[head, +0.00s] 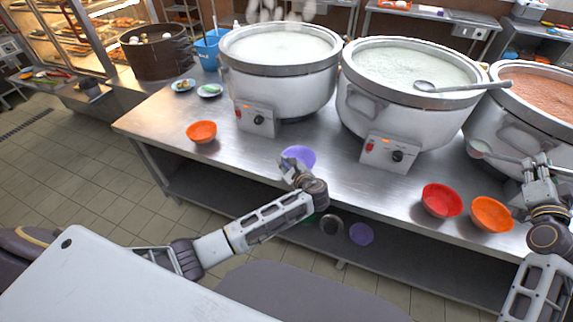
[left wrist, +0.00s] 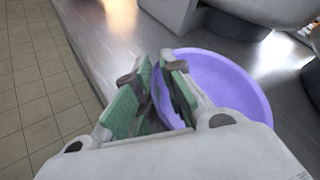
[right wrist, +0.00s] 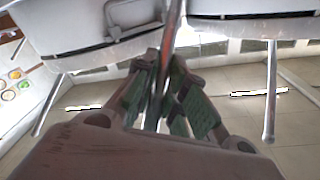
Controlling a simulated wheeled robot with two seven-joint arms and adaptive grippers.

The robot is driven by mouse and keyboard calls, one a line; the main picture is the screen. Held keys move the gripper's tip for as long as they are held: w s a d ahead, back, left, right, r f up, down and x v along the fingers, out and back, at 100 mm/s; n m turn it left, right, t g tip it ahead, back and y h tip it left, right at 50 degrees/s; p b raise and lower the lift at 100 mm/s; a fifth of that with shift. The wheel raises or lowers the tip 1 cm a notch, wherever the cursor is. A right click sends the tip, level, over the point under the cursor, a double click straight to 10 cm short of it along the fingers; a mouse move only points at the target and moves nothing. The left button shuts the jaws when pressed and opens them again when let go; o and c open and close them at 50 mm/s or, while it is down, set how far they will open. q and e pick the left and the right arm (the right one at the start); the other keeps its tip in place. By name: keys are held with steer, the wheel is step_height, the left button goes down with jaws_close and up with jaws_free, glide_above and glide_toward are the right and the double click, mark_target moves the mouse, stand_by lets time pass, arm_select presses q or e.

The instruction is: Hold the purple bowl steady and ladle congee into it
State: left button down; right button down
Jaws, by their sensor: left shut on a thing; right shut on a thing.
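The purple bowl (head: 300,154) is at the front edge of the steel table, below the left and middle stockpots. My left gripper (head: 290,170) is shut on its near rim; the fingers and the bowl (left wrist: 225,80) show in the left wrist view. I cannot tell whether the bowl touches the table. My right gripper (head: 532,172) is shut on a ladle (head: 481,147), whose scoop is in front of the right pot. Its handle (right wrist: 168,45) runs between the fingers in the right wrist view. The left pot (head: 280,48) and middle pot (head: 410,67) hold pale congee.
The right pot (head: 540,95) holds reddish-brown food. Another ladle (head: 450,89) lies across the middle pot's rim. An orange bowl (head: 201,131) stands left; a red bowl (head: 441,200) and another orange bowl (head: 491,214) stand right. A second purple bowl (head: 361,234) is on the lower shelf.

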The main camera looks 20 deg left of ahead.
steer(key=shift+a+r, duration=0.1)
stand_by(0.5)
steer(key=w+a+r+n+g+y, duration=0.1)
steer(key=a+r+n+g+y, duration=0.35)
steer(key=a, duration=0.75)
steer(key=a+r+n+g+y, duration=0.1)
steer(key=a+r+n+y, duration=0.1)
steer(key=a+n+y, duration=0.65)
steer(key=w+a+f+n+g+y, duration=0.1)
steer(key=a+f+g+y, duration=0.1)
steer(key=a, duration=0.8)
steer(key=a+f+n+g+y, duration=0.1)
steer(key=a+f+g+y, duration=0.2)
steer(key=a, duration=0.8)
steer(key=shift+w+f+g+y, duration=0.35)
steer(key=shift+f+y, duration=0.25)
steer(key=shift+f, duration=0.05)
steer(key=shift+f, duration=0.2)
